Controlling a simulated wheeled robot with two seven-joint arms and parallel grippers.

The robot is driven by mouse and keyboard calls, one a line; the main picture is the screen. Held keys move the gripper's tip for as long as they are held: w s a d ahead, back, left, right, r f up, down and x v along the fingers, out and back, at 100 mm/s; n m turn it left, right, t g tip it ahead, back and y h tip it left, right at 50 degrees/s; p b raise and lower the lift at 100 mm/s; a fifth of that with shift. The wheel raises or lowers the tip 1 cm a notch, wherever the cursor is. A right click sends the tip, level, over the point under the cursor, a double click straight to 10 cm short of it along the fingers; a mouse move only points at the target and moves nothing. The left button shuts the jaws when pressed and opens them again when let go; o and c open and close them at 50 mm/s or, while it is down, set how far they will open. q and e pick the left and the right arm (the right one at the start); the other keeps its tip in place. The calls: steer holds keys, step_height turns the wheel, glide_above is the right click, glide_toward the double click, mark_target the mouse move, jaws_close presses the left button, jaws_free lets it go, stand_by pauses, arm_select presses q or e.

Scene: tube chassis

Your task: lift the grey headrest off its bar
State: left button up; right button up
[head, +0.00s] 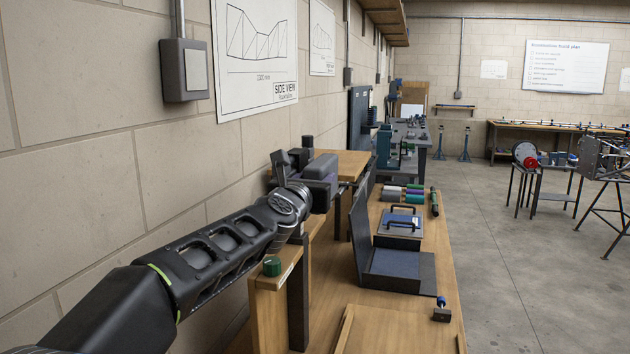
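My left arm reaches in from the lower left along the wall. My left gripper (322,180) is a dark grey block at its end, above the workbench (450,275) and near a raised wooden shelf (350,163). Its fingers point away from me and are hidden or too small to make out, so I cannot tell whether it is open or holds anything. I cannot make out the grey headrest or its bar for certain. My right gripper is not in view.
A wooden post (267,310) stands below my arm. The block wall (90,100) is close on the left.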

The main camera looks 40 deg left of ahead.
mark_target(316, 165)
arm_select(q)
jaws_close()
steer(key=shift+r, duration=0.1)
stand_by(0.3)
steer(key=shift+r+p, duration=2.2)
steer(key=w+d+p, duration=0.3)
steer(key=d, duration=0.5)
steer(key=shift+d, duration=0.25)
